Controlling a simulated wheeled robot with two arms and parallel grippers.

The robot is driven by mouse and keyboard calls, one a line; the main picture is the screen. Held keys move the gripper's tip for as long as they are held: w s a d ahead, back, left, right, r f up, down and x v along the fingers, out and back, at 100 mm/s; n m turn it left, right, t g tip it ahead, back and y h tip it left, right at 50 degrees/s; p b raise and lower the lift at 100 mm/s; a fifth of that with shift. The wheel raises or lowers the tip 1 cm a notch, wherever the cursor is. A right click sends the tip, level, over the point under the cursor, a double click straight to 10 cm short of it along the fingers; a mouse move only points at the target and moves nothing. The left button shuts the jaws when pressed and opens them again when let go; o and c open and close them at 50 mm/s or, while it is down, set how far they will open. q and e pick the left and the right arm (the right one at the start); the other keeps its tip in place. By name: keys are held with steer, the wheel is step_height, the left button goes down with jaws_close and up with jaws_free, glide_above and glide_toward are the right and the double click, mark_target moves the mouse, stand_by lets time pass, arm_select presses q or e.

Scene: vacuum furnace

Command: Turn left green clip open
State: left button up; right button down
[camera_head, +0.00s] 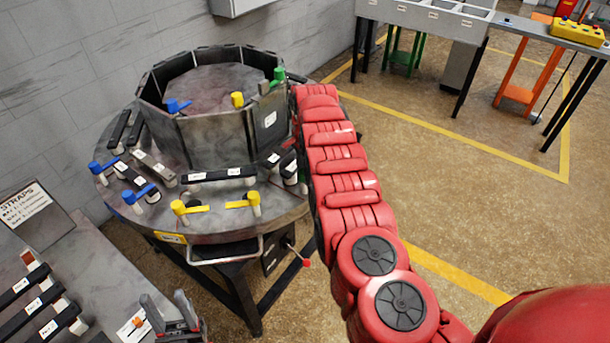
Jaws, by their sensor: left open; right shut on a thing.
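A green handle (279,75) stands at the right rim of the ring of dark panels on the round furnace table (220,232). A small bit of green also shows at the table's right side, against my red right arm, too small to make out. Any green clips on that side are hidden by the arm. My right arm reaches up from the lower right to the table's right edge; its gripper is hidden behind the arm. My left gripper (172,308) is open and empty at the bottom left, in front of the table.
Blue clips (137,195) and yellow clips (188,208) sit along the table's left and front. Dark straps with white labels lie between them. A grey bench (85,262) with more straps and a sign is at lower left.

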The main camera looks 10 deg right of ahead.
steer(key=shift+f+m+b, duration=0.1)
steer(key=shift+m+b, duration=0.5)
steer(key=shift+m, duration=0.5)
steer(key=c, duration=0.5)
jaws_free()
